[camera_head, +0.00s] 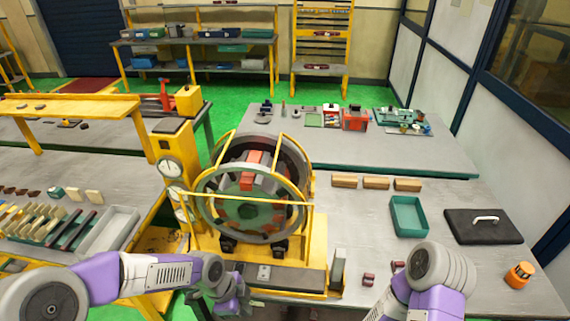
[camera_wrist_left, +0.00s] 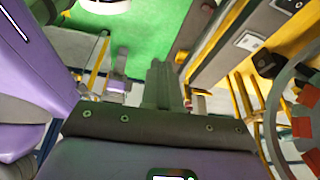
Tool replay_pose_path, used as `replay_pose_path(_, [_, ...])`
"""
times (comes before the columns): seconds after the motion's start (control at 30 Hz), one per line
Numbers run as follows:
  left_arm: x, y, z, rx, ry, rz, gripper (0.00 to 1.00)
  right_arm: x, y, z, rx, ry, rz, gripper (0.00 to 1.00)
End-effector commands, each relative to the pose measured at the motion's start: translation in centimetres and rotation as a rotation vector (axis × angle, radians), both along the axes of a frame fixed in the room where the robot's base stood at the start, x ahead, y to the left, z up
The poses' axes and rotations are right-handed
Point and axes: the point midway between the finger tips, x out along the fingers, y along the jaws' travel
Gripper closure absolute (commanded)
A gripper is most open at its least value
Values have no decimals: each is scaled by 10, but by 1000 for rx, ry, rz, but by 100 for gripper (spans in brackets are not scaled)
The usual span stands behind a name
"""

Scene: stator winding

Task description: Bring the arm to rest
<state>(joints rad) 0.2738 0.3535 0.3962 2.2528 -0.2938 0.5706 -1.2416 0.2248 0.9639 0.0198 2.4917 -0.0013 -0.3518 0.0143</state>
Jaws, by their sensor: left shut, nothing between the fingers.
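My left arm comes in from the left, bent in front of the yellow winding stand (camera_head: 312,245). My left gripper (camera_head: 236,302) hangs low at the stand's front left, near the picture's bottom edge. In the left wrist view its fingers (camera_wrist_left: 160,82) are together and hold nothing. The round stator (camera_head: 250,190) with its grey ring sits in the stand; its edge shows at the right of the left wrist view (camera_wrist_left: 272,120). My right arm (camera_head: 430,285) shows at the bottom right, and its gripper is out of the picture.
A teal tray (camera_head: 408,217), a black case (camera_head: 483,226) and an orange object (camera_head: 519,275) are on the right table. A left bench (camera_head: 100,205) carries tools and a grey tray. Green floor (camera_wrist_left: 135,40) shows beyond the left fingers; the stand is close on their right.

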Motion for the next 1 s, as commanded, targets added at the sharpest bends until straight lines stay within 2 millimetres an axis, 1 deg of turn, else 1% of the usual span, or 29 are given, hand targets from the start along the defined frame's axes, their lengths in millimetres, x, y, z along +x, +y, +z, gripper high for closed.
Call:
replay_pose_path(0.03, [-2, -3, -21, -19, 30, 59, 100, 0, 0, -10, 0, 0, 0, 57])
replay_pose_path(0.17, [-6, -12, -60, -66, 102, 241, 100, 1, 0, -23, 0, -2, -1, 57])
replay_pose_path(0.27, [-10, -17, -92, -99, 169, 401, 100, 1, 0, -35, 0, -2, -1, 57])
replay_pose_path(0.37, [-18, -22, -132, -125, 250, 590, 100, 1, 0, -48, 0, -1, 0, 57])
replay_pose_path(0.47, [-32, -26, -182, -140, 352, 834, 100, 1, 0, -66, 0, 0, 0, 57])
replay_pose_path(0.5, [-39, -26, -205, -140, 398, 950, 100, 1, 0, -75, 0, 0, 0, 57])
replay_pose_path(0.57, [-51, -25, -239, -136, 462, 1131, 100, 1, 0, -87, 0, 0, 0, 57])
replay_pose_path(0.6, [-59, -24, -259, -128, 497, 1245, 100, 1, 0, -94, 0, 0, 0, 57])
replay_pose_path(0.7, [-77, -17, -296, -107, 556, 1481, 100, 1, 0, -107, 0, -1, 0, 57])
replay_pose_path(0.8, [-89, -12, -317, -91, 582, 1631, 100, 2, 0, -113, 0, -1, 0, 57])
replay_pose_path(0.83, [-91, -11, -320, -89, 586, 1660, 100, 2, 0, -114, 0, -1, 0, 57])
replay_pose_path(0.9, [-93, -8, -325, -85, 590, 1704, 100, 1, 0, -115, 0, -1, 0, 57])
replay_pose_path(1.0, [-94, -7, -325, -85, 591, 1723, 100, 1, 0, -114, 0, -1, 0, 57])
